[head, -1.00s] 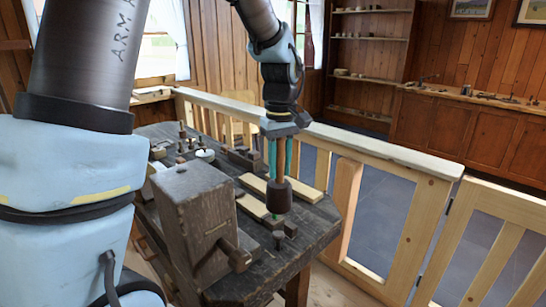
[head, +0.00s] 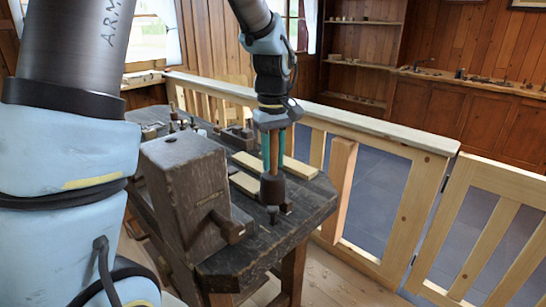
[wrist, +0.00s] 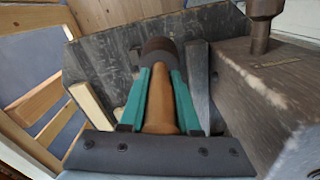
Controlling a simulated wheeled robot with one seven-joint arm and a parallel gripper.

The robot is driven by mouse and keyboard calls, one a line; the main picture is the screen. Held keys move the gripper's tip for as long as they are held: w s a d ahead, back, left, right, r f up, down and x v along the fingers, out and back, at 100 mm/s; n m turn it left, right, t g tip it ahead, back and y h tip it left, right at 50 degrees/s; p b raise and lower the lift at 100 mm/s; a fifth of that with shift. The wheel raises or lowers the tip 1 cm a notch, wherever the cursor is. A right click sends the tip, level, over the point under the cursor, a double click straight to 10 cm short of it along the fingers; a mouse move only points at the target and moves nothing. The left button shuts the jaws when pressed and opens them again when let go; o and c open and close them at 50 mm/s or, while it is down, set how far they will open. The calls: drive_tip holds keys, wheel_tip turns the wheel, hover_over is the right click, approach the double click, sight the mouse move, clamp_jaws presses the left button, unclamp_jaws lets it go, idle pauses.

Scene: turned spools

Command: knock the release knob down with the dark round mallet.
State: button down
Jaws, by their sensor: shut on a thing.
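My gripper (head: 273,166) points down with its teal fingers shut on the wooden handle (wrist: 163,105) of the mallet. The mallet's dark round head (head: 272,188) hangs below the fingers, and in the wrist view it shows (wrist: 158,48) past the fingertips.
The dark workbench (head: 255,248) carries a large wooden block (head: 186,185) with a protruding bar (head: 229,226), left of the mallet. Pale wood strips (head: 290,167) lie behind the mallet. A wooden railing (head: 385,205) stands beyond the bench on the right.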

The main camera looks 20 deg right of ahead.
sight(273, 175)
idle(0.5)
drive_tip(key=shift+f+b, duration=1.1)
drive_tip(key=shift+f, duration=0.75)
wheel_tip(273, 175, up, 4)
drive_tip(key=p, duration=0.3)
drive_tip(key=shift+f, duration=0.35)
